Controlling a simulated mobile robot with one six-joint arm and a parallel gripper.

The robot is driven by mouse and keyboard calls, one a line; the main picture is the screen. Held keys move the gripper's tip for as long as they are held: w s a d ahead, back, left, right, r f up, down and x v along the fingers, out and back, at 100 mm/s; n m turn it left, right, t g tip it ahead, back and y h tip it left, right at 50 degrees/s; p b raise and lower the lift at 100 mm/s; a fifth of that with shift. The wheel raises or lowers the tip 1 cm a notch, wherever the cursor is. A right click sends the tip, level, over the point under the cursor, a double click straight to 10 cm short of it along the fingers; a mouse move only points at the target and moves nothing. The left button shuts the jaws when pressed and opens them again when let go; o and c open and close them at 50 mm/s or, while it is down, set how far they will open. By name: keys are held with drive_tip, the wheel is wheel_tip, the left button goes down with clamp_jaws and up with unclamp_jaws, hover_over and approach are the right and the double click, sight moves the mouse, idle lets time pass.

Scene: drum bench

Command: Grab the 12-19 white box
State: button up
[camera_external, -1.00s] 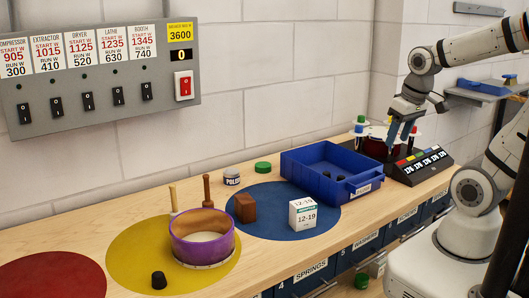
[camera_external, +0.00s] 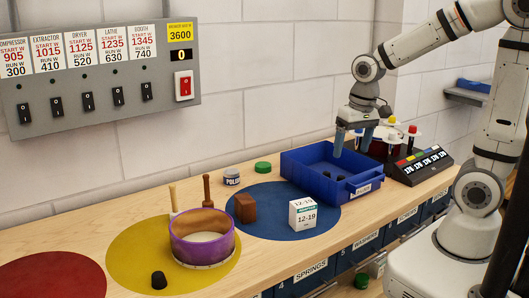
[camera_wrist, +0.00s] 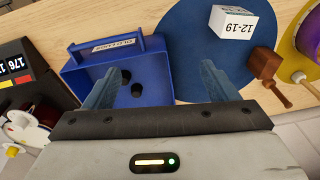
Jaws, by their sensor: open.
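The white 12-19 box (camera_external: 302,214) stands upright on the blue round mat (camera_external: 268,226), near its right front edge. It also shows at the top of the wrist view (camera_wrist: 232,22), with its printing upside down. My gripper (camera_external: 353,147) is open and empty, above the blue bin (camera_external: 318,194), behind and to the right of the white box. In the wrist view, my fingers (camera_wrist: 157,85) are spread apart over the bin, and the box lies beyond and to the right of them. Nothing hides the box.
The blue bin holds small dark pieces. A brown block (camera_external: 245,208) is left of the box. A purple drum (camera_external: 201,237) and a dark stopper (camera_external: 159,280) are on the yellow mat. A labelled black rack (camera_external: 419,165) stands right of the bin.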

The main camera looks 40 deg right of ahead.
drive_tip(key=m+g, duration=0.1)
drive_tip(key=g, duration=0.1)
approach(303, 202)
drive_tip(key=f, duration=0.5)
drive_tip(key=shift+s+a, duration=0.1)
drive_tip(key=shift+s, duration=0.1)
wheel_tip(303, 202, down, 8)
drive_tip(key=shift+r+p, duration=0.15)
drive_tip(key=shift+p, duration=0.35)
drive_tip(key=c, duration=1.1)
